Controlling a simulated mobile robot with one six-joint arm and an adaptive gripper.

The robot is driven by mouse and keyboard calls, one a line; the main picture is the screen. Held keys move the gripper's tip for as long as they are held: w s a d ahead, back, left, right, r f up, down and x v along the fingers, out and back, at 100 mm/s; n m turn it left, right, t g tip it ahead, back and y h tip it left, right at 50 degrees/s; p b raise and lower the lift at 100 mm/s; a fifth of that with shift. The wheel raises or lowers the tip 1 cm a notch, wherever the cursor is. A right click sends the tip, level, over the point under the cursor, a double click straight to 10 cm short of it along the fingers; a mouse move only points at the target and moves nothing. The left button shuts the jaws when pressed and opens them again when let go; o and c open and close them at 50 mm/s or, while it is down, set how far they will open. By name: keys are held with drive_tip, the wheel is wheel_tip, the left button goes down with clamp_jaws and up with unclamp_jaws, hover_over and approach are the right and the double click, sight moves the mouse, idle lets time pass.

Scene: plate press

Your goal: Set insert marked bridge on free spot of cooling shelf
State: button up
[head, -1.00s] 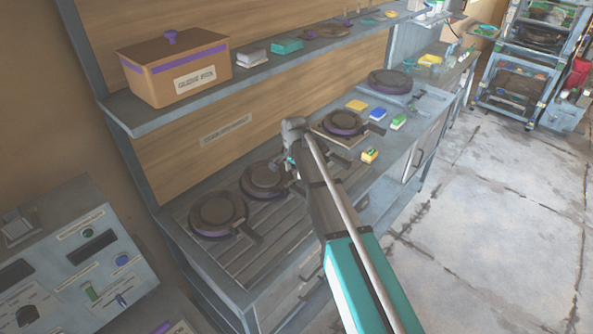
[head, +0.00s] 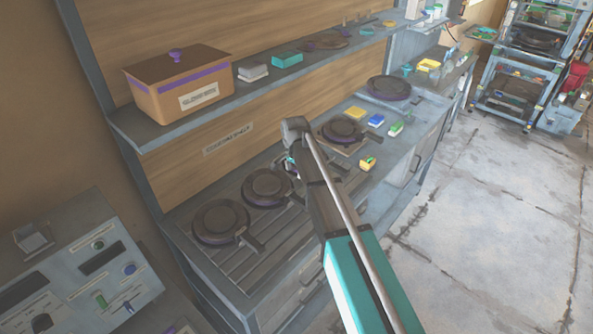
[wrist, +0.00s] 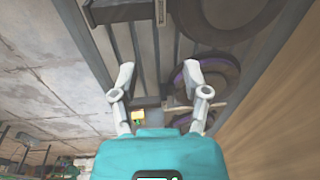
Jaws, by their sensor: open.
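Several dark round plate inserts with handles show in the head view; I cannot read a bridge mark on any. Two, a front insert (head: 220,221) and a second insert (head: 267,187), lie on the slatted grey shelf (head: 262,262), likely the cooling shelf. A third insert (head: 343,131) sits on a pale board, and a fourth insert (head: 389,88) lies farther back. My gripper (wrist: 160,68) is open and empty in the wrist view, above the slats. One dark insert (wrist: 228,12) shows beyond it, another (wrist: 215,78) beside its right finger. In the head view my arm mostly hides it.
A brown lidded box (head: 180,85) and a teal block (head: 287,60) stand on the upper shelf. Yellow, blue and green blocks, one a yellow block (head: 367,164), lie on the counter. A control panel (head: 85,275) is at lower left. Open floor (head: 490,230) lies right.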

idle(0.5)
drive_tip(key=s+d+n+g, duration=0.1)
drive_tip(key=s+d+n, duration=0.6)
drive_tip(key=s+d, duration=1.6)
drive_tip(key=shift+s+d+n, duration=0.3)
drive_tip(key=shift+s, duration=0.4)
wheel_tip(320, 180, down, 2)
drive_tip(key=shift+f+b, duration=0.25)
drive_tip(key=shift+b, duration=0.95)
